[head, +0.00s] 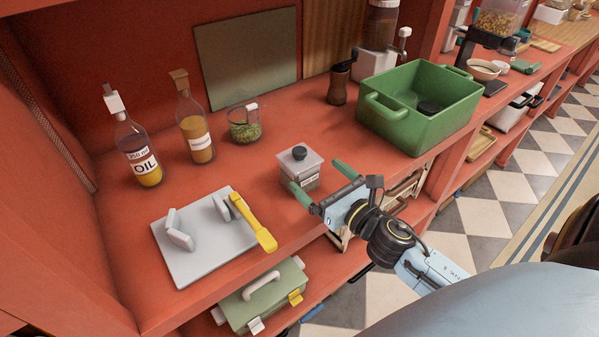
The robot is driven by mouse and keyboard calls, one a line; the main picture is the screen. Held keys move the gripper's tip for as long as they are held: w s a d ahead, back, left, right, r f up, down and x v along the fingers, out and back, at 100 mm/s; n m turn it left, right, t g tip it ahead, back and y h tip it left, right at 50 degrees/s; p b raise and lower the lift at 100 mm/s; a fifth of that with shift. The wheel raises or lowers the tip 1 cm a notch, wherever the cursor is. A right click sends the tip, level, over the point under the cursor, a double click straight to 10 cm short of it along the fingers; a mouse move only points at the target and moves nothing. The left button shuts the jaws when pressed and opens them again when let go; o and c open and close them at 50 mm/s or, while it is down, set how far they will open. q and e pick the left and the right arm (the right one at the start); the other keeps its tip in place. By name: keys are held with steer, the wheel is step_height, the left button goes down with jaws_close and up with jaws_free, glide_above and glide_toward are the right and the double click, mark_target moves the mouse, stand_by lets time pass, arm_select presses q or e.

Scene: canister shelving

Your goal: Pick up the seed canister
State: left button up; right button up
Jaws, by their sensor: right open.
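A small clear square canister (299,174) with a pale lid and black knob stands upright on the red shelf, near its front edge. It has a label on its front, too small to read, and seems to be the seed canister. My right gripper (314,174) reaches in from the lower right. Its two green-tipped fingers are spread apart, one at the canister's front and one at its right side. I cannot tell whether either finger touches it. My left gripper is not in view.
A green bin (425,128) stands to the right, with a dark grinder (339,84) behind the canister. A glass jar of green contents (245,129), an amber bottle (197,139) and an oil bottle (138,155) stand left. A grey board (192,258) lies front left.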

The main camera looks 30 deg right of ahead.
mark_target(300, 162)
steer(key=shift+w+a+p, duration=0.15)
steer(key=shift+w, duration=1.05)
steer(key=shift+w+a+p, duration=0.1)
steer(key=shift+w+a, duration=0.1)
steer(key=shift+w, duration=0.95)
steer(key=shift+w+a+p, duration=0.15)
steer(key=shift+w, duration=1.05)
steer(key=shift+c, duration=0.3)
steer(key=c, duration=1.2)
